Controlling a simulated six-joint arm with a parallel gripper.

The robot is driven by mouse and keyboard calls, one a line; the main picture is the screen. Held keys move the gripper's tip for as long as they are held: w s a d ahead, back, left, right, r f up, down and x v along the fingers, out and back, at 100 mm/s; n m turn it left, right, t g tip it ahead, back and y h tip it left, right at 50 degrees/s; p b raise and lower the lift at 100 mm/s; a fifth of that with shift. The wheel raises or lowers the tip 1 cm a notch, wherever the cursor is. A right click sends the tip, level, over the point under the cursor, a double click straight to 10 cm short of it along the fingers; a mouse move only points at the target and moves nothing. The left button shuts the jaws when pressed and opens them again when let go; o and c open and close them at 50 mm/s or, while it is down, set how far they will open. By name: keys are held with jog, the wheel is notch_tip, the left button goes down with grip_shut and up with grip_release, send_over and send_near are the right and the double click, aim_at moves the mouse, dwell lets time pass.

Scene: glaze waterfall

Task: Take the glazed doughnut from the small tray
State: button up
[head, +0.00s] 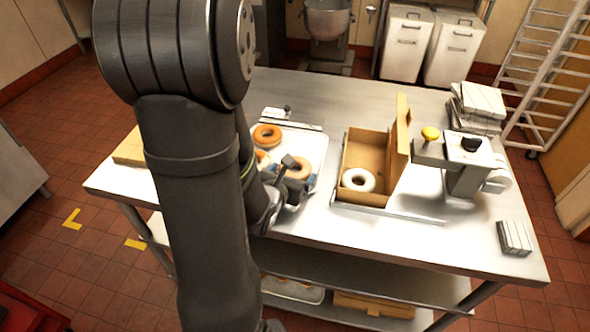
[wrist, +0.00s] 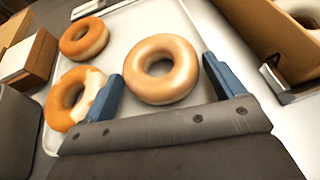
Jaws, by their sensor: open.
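In the wrist view a shiny, pale-tan glazed doughnut (wrist: 181,82) lies on the small white tray (wrist: 118,29). My gripper (wrist: 166,80) is open, with one blue finger to each side of this doughnut's near part. A plain brown doughnut (wrist: 98,36) and a doughnut partly covered in white glaze (wrist: 59,111) lie on the tray to the left. The left finger is close to the partly glazed one. In the head view the glazed doughnut (head: 299,164) is partly hidden by my gripper (head: 291,183), and my arm covers part of the tray (head: 316,150).
An open cardboard box (head: 376,151) holding a white doughnut (head: 358,180) stands right of the tray. A machine with a yellow knob (head: 430,133) stands farther right. Stacked folded cartons (head: 478,105) lie at the back right.

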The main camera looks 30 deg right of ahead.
jog(key=shift+w+d+f, duration=0.15)
jog(key=shift+w+d, duration=0.05)
jog(key=shift+d, duration=0.1)
jog(key=c, duration=0.6)
jog(key=shift+r, duration=0.2)
